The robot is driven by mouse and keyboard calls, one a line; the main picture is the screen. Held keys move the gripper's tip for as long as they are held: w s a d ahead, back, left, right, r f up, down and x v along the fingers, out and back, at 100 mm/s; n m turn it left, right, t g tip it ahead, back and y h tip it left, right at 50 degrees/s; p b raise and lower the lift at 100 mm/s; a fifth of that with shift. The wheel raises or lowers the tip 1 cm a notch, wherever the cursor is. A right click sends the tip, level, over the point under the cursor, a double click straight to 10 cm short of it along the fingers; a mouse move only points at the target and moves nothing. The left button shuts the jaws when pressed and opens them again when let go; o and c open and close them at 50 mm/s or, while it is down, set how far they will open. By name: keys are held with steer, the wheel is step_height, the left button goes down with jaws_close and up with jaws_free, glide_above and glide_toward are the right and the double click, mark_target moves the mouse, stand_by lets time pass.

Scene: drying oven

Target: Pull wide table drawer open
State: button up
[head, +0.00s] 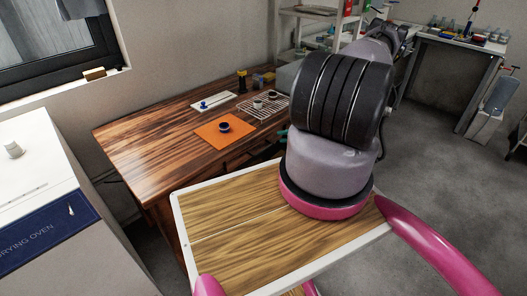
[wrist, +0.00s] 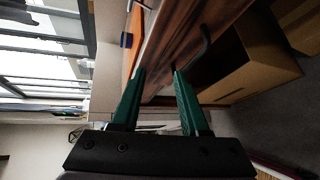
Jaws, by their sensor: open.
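The wooden table (head: 150,135) stands against the wall in the head view. Its front is largely hidden there by my arm and my wooden top. In the tilted wrist view, the brown wooden front (wrist: 222,22) of the table is close ahead, with a dark curved handle (wrist: 203,50) on it. My gripper (wrist: 158,72) is open and empty, its two green fingers pointing at the table edge. The handle is just beyond and right of the right finger's tip in that view, not between the fingers. How far the wide drawer is out cannot be told.
An orange mat (head: 210,136) with a dark round dish (head: 224,127) and a wire rack (head: 250,108) lie on the table. A box-like brown body (wrist: 258,75) is beside the handle in the wrist view.

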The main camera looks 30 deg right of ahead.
mark_target(264, 150)
step_height(264, 150, down, 7)
steer(key=s+m+t, duration=0.2)
steer(key=m+t, duration=0.1)
steer(key=m, duration=0.1)
steer(key=shift+m+h, duration=0.3)
steer(key=shift+h, duration=0.1)
steer(key=x, duration=1)
steer(key=shift+a+f, duration=0.2)
steer(key=shift+a, duration=0.35)
jaws_close()
